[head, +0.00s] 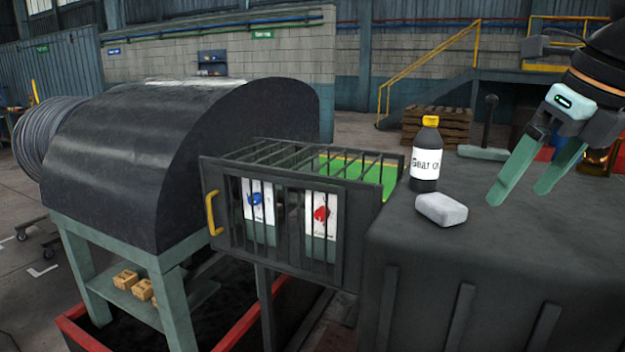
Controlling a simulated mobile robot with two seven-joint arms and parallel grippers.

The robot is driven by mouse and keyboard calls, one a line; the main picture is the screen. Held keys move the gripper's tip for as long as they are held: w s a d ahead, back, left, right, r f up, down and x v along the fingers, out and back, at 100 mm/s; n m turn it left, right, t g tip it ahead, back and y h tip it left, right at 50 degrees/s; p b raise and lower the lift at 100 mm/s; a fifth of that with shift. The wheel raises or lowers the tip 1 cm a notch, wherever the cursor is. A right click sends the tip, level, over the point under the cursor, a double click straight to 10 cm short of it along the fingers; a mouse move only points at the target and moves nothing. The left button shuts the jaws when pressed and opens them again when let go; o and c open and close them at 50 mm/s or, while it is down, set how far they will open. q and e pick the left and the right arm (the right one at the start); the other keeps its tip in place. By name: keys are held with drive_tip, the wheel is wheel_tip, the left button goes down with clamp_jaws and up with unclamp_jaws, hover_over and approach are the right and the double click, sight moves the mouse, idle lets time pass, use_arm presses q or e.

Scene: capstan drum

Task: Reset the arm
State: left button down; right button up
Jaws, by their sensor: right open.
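My right gripper (522,195) is at the upper right of the head view, with its two green fingers spread apart and nothing between them. It hangs above the dark bench, right of the bottle and the pale block. My left gripper is not in view. The large dark drum housing (180,130) stands at the left on a green-grey stand. Beside it is a barred cage (280,215) with a yellow handle (213,213) on its front. Two cards, one with a blue mark (256,200) and one with a red mark (321,213), show behind the bars.
A gear oil bottle (426,155) and a pale block (441,209) stand on the dark bench (480,260). A grey upright tool (487,125) and an amber-lit object (597,158) are behind. Small wooden blocks (126,279) lie on the stand's lower shelf. Yellow-railed stairs are at the back.

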drive_tip(key=s+a+f+n+g+y, duration=0.1)
drive_tip(key=a+f+g+y, duration=0.1)
drive_tip(key=a+f+y, duration=0.5)
drive_tip(key=s+a+f+g+y, duration=0.1)
drive_tip(key=a+f+g+y, duration=0.2)
drive_tip(key=a, duration=0.8)
drive_tip(key=s+a+f+n+g+y, duration=0.1)
drive_tip(key=a+f+g+y, duration=0.1)
drive_tip(key=a+f+y, duration=0.45)
drive_tip(key=w+d+f+m+t+h, duration=0.2)
drive_tip(key=d+f+m+t+h, duration=0.25)
drive_tip(key=f+m+t, duration=0.85)
drive_tip(key=w+d+f+m+t+h, duration=0.25)
drive_tip(key=f+m+t+h, duration=0.4)
drive_tip(key=m, duration=1.25)
drive_tip(key=s+d+f+m+g+h, duration=0.2)
drive_tip(key=s+d+f+m+g, duration=0.1)
drive_tip(key=s+f, duration=0.6)
drive_tip(key=s+d+f+m+g+h, duration=0.2)
drive_tip(key=s+d+f+m+g, duration=0.2)
drive_tip(key=s+f, duration=0.5)
wheel_tip(320, 180, down, 6)
drive_tip(key=shift+s+d+r+m, duration=0.15)
drive_tip(key=shift+d+m, duration=0.15)
drive_tip(key=shift+h, duration=0.25)
